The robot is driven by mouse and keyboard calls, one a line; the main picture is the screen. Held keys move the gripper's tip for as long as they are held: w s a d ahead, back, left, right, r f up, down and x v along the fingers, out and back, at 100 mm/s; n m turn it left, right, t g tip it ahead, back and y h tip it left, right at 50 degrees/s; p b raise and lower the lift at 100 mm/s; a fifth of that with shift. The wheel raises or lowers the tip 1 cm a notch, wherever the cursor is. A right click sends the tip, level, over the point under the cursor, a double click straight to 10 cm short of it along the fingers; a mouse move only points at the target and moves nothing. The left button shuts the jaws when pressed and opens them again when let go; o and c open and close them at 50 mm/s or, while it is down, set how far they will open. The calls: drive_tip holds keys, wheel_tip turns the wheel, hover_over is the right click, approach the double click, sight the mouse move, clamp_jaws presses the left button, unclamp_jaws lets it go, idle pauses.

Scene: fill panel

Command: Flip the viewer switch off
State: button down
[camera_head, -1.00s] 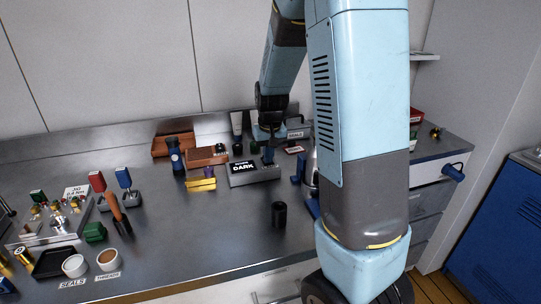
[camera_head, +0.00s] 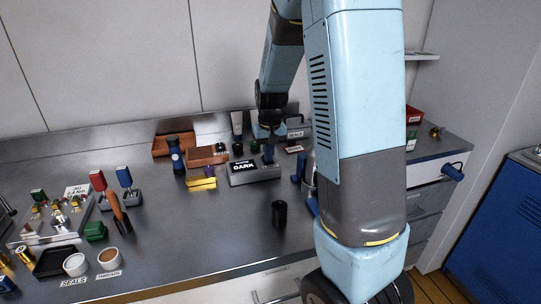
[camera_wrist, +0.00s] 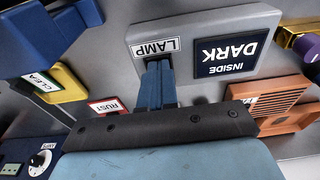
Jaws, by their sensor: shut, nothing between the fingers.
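The viewer is a grey box (camera_head: 262,178) at the back of the steel bench, with a dark panel (camera_head: 243,167). In the wrist view the box (camera_wrist: 190,32) appears upside down. Its panel (camera_wrist: 232,54) reads "INSIDE DARK", and a white label (camera_wrist: 156,47) beside it reads "LAMP". My gripper (camera_wrist: 158,66) is shut and empty, with its blue fingertips right at the box's edge by the LAMP label. In the head view my gripper (camera_head: 268,152) is over the right part of the box. The switch lever is hidden behind my fingers; I cannot tell whether they touch it.
A brown slatted block (camera_head: 207,156) and a yellow piece (camera_head: 201,183) stand left of the viewer. A black cylinder (camera_head: 279,214) stands in front.

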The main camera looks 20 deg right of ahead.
drive_tip(key=shift+w+d+r, duration=0.2)
drive_tip(key=shift+w, duration=0.2)
drive_tip(key=r, duration=0.5)
drive_tip(key=shift+s+a+r, duration=0.25)
drive_tip(key=shift+s+r, duration=0.1)
drive_tip(key=shift+s, duration=0.05)
drive_tip(key=shift+s+r, duration=0.45)
drive_tip(key=shift+r, duration=0.4)
drive_tip(key=shift+s, duration=0.2)
